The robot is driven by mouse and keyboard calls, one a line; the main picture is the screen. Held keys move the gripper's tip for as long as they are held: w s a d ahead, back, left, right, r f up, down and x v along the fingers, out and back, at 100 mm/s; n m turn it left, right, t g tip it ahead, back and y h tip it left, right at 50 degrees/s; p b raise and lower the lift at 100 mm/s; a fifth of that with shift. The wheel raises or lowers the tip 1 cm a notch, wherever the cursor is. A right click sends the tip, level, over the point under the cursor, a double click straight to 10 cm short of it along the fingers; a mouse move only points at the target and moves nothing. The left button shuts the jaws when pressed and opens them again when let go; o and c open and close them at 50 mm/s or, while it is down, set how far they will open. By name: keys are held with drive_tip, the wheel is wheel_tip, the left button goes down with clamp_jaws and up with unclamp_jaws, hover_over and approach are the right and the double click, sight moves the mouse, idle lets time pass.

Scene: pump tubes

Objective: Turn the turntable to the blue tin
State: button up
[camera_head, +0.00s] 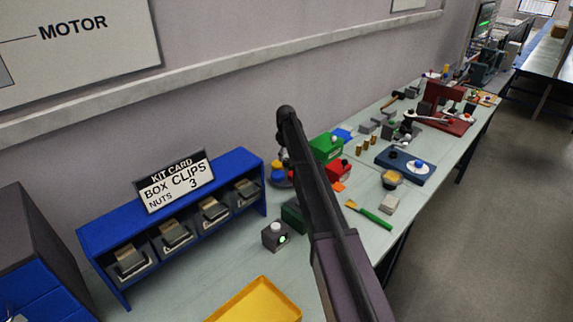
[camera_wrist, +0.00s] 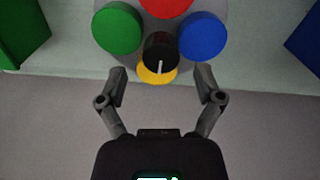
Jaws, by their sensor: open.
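The turntable (camera_wrist: 153,25) is a grey disc at the top of the wrist view. It carries a green tin (camera_wrist: 117,30), a red tin (camera_wrist: 166,6) cut by the top edge, the blue tin (camera_wrist: 203,36) at right and a yellow one (camera_wrist: 150,76) at the near side. A black knob (camera_wrist: 160,48) with a white line partly covers the yellow one. My gripper (camera_wrist: 162,72) is open, its fingers apart on either side of the yellow one and the knob; contact cannot be told. In the head view my arm hides most of the turntable (camera_head: 283,184).
A green block (camera_wrist: 20,35) and a blue object (camera_wrist: 305,42) flank the turntable.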

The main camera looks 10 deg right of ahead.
drive_tip(key=shift+f+b, duration=0.8)
drive_tip(key=shift+f, duration=0.3)
clamp_jaws()
drive_tip(key=shift+d, duration=0.15)
